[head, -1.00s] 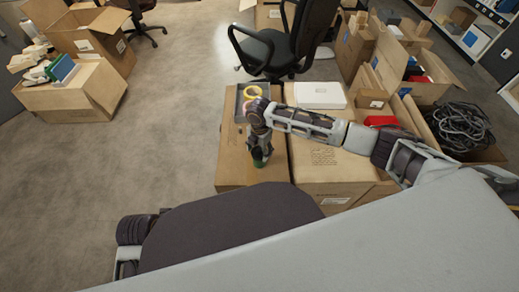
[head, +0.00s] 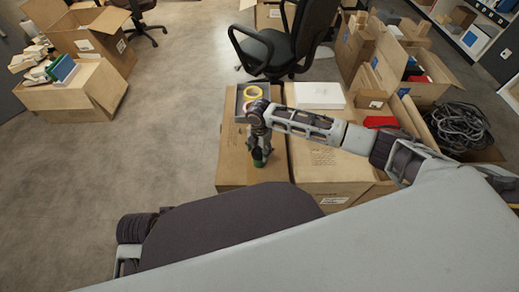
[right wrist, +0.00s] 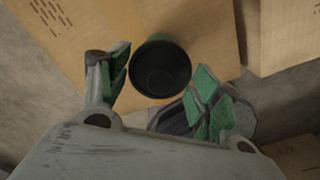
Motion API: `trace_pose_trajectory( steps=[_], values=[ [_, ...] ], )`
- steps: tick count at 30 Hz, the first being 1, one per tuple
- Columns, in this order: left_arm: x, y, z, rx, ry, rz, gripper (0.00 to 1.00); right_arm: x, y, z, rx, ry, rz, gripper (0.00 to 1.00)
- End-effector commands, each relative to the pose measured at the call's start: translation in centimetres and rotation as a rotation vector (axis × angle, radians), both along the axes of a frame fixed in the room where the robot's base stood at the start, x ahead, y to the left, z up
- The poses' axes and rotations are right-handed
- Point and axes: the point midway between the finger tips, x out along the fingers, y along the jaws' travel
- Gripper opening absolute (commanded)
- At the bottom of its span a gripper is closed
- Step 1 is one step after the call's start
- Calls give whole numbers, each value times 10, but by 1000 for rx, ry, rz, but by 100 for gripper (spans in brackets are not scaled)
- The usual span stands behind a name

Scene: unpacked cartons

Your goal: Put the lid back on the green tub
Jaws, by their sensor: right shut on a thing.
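The green tub (head: 259,160) shows at the fingertips of my right gripper (head: 257,150), over the near part of a closed carton. In the right wrist view the tub (right wrist: 160,70) is a dark round shape with a green-tinted rim, and it looks like an open mouth. The green-padded fingers of my right gripper (right wrist: 160,88) stand on either side of it, shut on the tub. I cannot tell whether it rests on the carton or is held just above. I cannot make out the lid. My left gripper is not in view.
The carton (head: 232,165) bears a grey tray (head: 239,108) with a yellow ring (head: 252,92) at its far end. A second carton (head: 325,170) stands to the right with a white box (head: 319,95) on it. An office chair (head: 285,45) stands behind.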

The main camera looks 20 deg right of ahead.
Motion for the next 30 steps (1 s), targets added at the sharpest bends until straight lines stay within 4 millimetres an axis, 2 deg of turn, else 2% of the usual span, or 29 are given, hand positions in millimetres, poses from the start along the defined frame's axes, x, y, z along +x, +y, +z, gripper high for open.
trace_pose_trajectory(
  steps=[9,10,15,23,26,30],
  values=[
    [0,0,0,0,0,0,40,0,0,0,0,0,0,55],
    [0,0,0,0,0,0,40,0,0,0,0,0,0,65],
    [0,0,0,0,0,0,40,0,0,0,0,0,0,87],
    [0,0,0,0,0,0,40,0,0,0,0,0,0,89],
    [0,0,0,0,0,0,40,0,0,0,0,0,0,99],
    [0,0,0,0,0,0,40,0,0,0,0,0,0,100]
  ],
)
